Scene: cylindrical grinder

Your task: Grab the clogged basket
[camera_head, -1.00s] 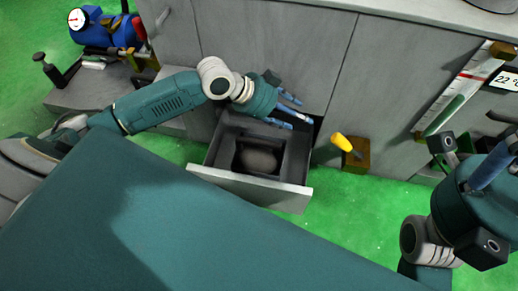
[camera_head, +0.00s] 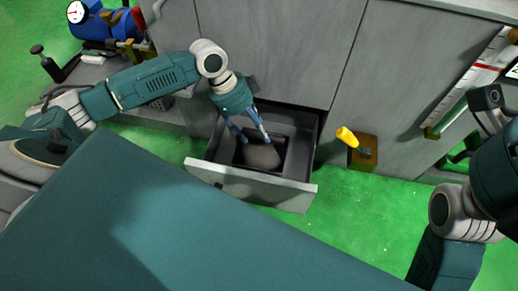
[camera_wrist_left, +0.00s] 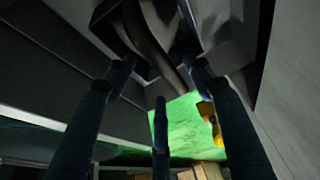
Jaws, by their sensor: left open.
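The clogged basket (camera_head: 262,158) is a dark square frame filled with a grey-brown mass. It sits inside the pulled-out grey drawer (camera_head: 250,189) in the head view. My left gripper (camera_head: 252,137) reaches down over the drawer with its blue fingers apart, at the basket's back left side. I cannot tell whether the fingers touch the basket. In the left wrist view, the spread fingers of my left gripper (camera_wrist_left: 160,88) point at a dark folded shape at the top, apparently part of the basket. My right gripper (camera_head: 490,105) is partly cut off at the right edge.
A yellow-handled tool (camera_head: 347,138) stands in a brown block (camera_head: 364,154) right of the drawer. A grey cabinet wall (camera_head: 290,50) rises behind. A blue machine with a gauge (camera_head: 100,22) is at the upper left. Green floor in front is clear.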

